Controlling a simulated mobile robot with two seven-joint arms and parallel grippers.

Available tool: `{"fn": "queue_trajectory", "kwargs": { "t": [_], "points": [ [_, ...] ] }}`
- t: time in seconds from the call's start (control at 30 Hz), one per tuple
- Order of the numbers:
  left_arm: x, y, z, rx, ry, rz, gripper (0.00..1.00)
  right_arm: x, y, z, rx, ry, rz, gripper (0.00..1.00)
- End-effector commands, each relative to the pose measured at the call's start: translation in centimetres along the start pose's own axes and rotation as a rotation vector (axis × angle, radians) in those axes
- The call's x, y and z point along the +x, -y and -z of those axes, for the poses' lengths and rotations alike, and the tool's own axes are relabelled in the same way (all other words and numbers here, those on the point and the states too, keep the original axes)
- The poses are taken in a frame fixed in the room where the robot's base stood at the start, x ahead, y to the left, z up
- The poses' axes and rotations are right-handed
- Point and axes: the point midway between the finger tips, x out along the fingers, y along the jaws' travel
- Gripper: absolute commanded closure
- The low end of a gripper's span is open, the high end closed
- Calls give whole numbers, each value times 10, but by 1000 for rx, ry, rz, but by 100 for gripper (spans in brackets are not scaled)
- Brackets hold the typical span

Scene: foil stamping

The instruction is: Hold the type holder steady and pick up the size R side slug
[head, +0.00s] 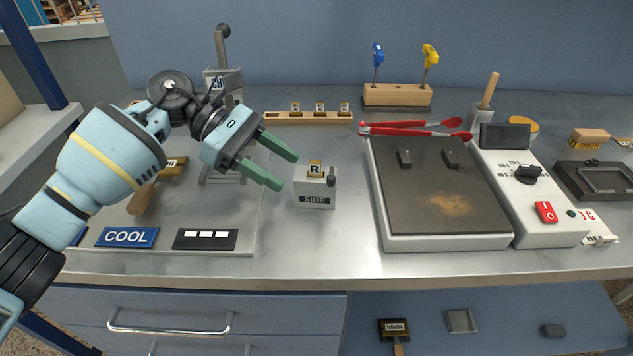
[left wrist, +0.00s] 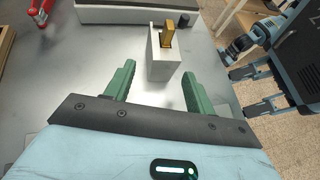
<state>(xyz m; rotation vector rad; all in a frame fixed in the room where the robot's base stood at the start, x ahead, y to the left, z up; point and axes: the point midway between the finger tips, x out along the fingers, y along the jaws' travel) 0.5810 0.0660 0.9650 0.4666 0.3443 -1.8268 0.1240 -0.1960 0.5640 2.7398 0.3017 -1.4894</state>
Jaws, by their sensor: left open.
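A small pale grey block labelled SIDE (head: 327,190) stands upright on the metal bench; it also shows in the left wrist view (left wrist: 163,68). A brass slug marked R (head: 315,168) stands up from the top of this block, and it shows in the left wrist view (left wrist: 167,36). A dark knob is on the block's right side. My left gripper (head: 288,171) is open and empty, just left of the block. In the left wrist view the block lies just beyond the open fingertips (left wrist: 158,73). I cannot tell whether this block is the type holder.
A wooden rack (head: 283,118) with several small slugs stands behind. A hot plate (head: 440,190) with red tongs (head: 410,130) is close on the right. A stamping press (head: 224,80) and a wooden-handled tool (head: 142,198) are left. The bench front before the block is clear.

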Motion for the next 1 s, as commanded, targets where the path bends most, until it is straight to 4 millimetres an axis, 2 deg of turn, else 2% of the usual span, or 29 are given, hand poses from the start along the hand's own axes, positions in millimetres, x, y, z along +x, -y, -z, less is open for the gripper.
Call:
{"fn": "queue_trajectory", "kwargs": {
  "t": [0.2, 0.3, 0.5, 0.97, 1.0],
  "points": [
    [29, 1, -1, 1, 1, 3, 45, -3, 0, 1, -1, 1, 0, 100],
    [42, 0, 1, -1, 1, 2, 45, 0, 0, -5, 0, 8, 0, 100],
    [60, 0, 1, -1, 1, 1, 45, 3, 0, -8, 1, 11, 1, 100],
    [67, 0, 0, 0, 0, 0, 45, 4, -1, 1, 0, -7, 0, 100],
    [67, 0, 0, 0, 0, 0, 48, 4, -1, 1, 0, -6, 0, 100]
  ]
}}
